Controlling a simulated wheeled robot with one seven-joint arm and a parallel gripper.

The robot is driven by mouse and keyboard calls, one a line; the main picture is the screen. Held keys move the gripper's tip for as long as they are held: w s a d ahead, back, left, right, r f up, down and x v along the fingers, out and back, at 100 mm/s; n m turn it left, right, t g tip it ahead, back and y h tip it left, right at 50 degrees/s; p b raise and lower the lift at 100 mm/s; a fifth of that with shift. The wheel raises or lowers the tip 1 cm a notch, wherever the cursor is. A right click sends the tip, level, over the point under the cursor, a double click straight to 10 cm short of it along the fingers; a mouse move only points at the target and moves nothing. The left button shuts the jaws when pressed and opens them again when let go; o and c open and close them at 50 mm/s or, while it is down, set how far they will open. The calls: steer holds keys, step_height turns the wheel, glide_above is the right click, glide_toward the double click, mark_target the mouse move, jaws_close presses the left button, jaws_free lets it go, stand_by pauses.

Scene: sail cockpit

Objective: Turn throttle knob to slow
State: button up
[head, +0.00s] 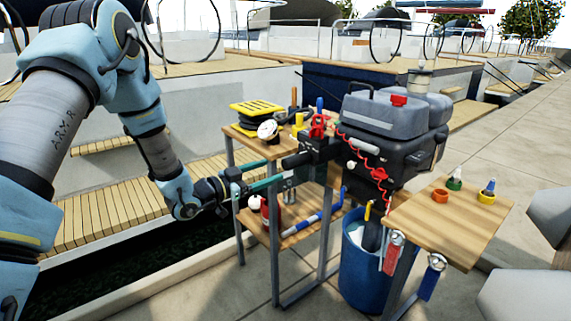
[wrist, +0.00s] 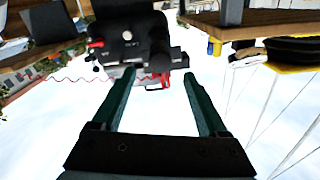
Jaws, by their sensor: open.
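A dark grey outboard engine (head: 405,150) hangs at the middle of the head view, with a grey top cover. A black tiller handle (head: 295,161) points left from it towards my gripper. A small white round knob (head: 351,165) sits on the engine's side. I cannot tell which part is the throttle knob, and no slow mark is readable. My gripper (head: 275,171) is open and empty, its green fingers close to the tiller handle's end. In the wrist view the fingers of my gripper (wrist: 158,73) are spread, with a black engine part (wrist: 130,38) ahead of them.
A blue bin (head: 362,270) stands below the engine. A wooden side table (head: 460,222) with small coloured items is at the right. A red coiled cord (head: 368,160) hangs on the engine.

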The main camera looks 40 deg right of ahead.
mark_target(284, 165)
steer(key=d+p, duration=0.1)
steer(key=d, duration=0.7)
steer(key=shift+s+d, duration=0.2)
jaws_close()
